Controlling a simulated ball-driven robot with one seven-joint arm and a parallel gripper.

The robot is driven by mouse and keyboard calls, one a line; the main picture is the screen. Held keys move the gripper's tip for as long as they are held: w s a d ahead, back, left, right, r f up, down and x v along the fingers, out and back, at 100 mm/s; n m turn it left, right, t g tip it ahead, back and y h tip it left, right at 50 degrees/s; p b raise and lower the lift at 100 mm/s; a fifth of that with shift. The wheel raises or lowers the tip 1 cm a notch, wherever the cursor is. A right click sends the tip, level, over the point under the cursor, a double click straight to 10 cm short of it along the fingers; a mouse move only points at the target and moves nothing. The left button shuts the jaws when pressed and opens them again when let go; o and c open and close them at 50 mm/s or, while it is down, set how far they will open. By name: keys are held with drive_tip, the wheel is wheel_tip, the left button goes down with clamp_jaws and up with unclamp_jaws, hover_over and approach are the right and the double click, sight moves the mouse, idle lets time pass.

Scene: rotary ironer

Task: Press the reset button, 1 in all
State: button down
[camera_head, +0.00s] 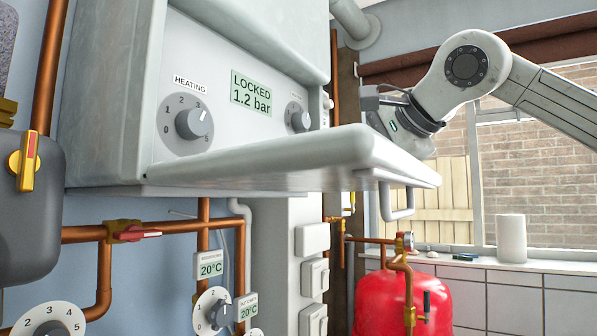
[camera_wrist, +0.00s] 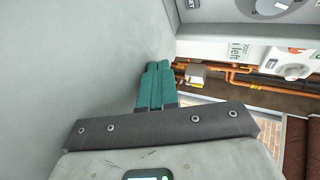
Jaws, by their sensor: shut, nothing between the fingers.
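The boiler front panel (camera_head: 225,100) is in the head view, with a display (camera_head: 251,92) reading "LOCKED 1.2 bar". A heating dial (camera_head: 194,122) sits left of the display and another dial (camera_head: 299,117) right of it. A pale flap (camera_head: 270,158) with a handle (camera_head: 397,202) stands out below the panel. I cannot make out a reset button in either view. My gripper shows in the wrist view (camera_wrist: 157,68), its teal fingers shut and empty, close to a large plain grey surface (camera_wrist: 80,60). In the head view its fingers are hidden behind the flap.
Copper pipes with a yellow-handled valve (camera_head: 27,162) and a red-handled valve (camera_head: 135,233) run at the left. A white cylinder (camera_head: 511,238) is on the windowsill (camera_head: 550,256).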

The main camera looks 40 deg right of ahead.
drive_tip(key=w+a, duration=0.1)
drive_tip(key=w, duration=0.1)
drive_tip(key=w+a+p, duration=0.1)
drive_tip(key=w, duration=0.3)
drive_tip(key=shift+w+a+r+p, duration=0.1)
drive_tip(key=shift+w+a+p, duration=0.25)
drive_tip(key=shift+a+p, duration=0.05)
drive_tip(key=shift+w+a, duration=0.25)
drive_tip(key=shift+w, duration=0.45)
drive_tip(key=shift+p, duration=0.3)
idle(1.0)
drive_tip(key=shift+w+a, duration=0.15)
drive_tip(key=shift+w, duration=0.25)
drive_tip(key=shift+w+a+p, duration=0.15)
drive_tip(key=shift+w+p, duration=0.2)
drive_tip(key=shift+p, duration=0.05)
idle(0.5)
drive_tip(key=shift+s, duration=0.1)
drive_tip(key=shift+s+d, duration=0.3)
drive_tip(key=shift+s, duration=0.35)
drive_tip(key=shift+s+d+b, duration=0.25)
drive_tip(key=shift+s+d, duration=0.05)
drive_tip(key=shift+s, duration=0.5)
drive_tip(key=shift+s+d+b, duration=0.3)
drive_tip(key=shift+s+d, duration=0.05)
drive_tip(key=shift+s, duration=0.4)
drive_tip(key=shift+s+d+b, duration=0.25)
drive_tip(key=shift+s+d, duration=0.05)
drive_tip(key=shift+s, duration=0.5)
